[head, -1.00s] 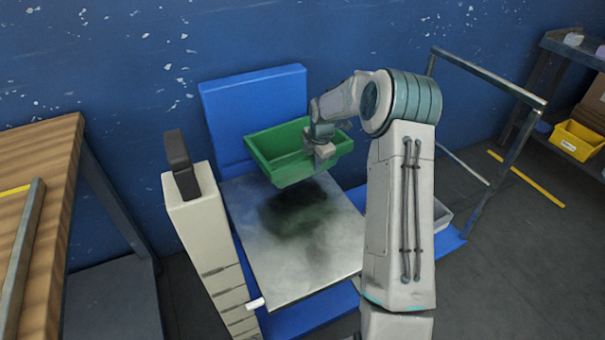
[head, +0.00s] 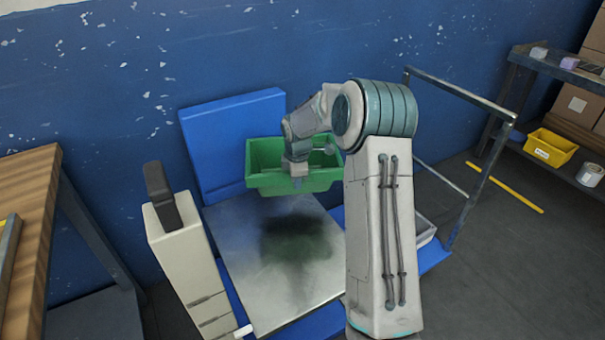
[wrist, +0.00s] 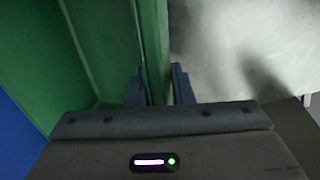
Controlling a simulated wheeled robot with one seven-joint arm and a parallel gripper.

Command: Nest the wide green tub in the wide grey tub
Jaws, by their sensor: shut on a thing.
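The wide green tub (head: 325,180) hangs in the air above the metal plate, with its dark shadow on the plate below. My gripper (head: 297,180) is shut on the tub's near wall. In the wrist view the green tub (wrist: 95,45) fills the left side, and its wall runs between the two fingers of my gripper (wrist: 158,88). A grey tub (head: 424,228) shows partly at the right of the plate, low on the blue platform. My arm hides most of it, so I cannot tell its full width.
The metal plate (head: 265,250) is bare. A pale post (head: 180,250) stands at its left and a blue panel (head: 225,140) behind it. A metal rail frame (head: 470,185) stands at the right. A yellow bin (head: 551,147) sits on a shelf further right.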

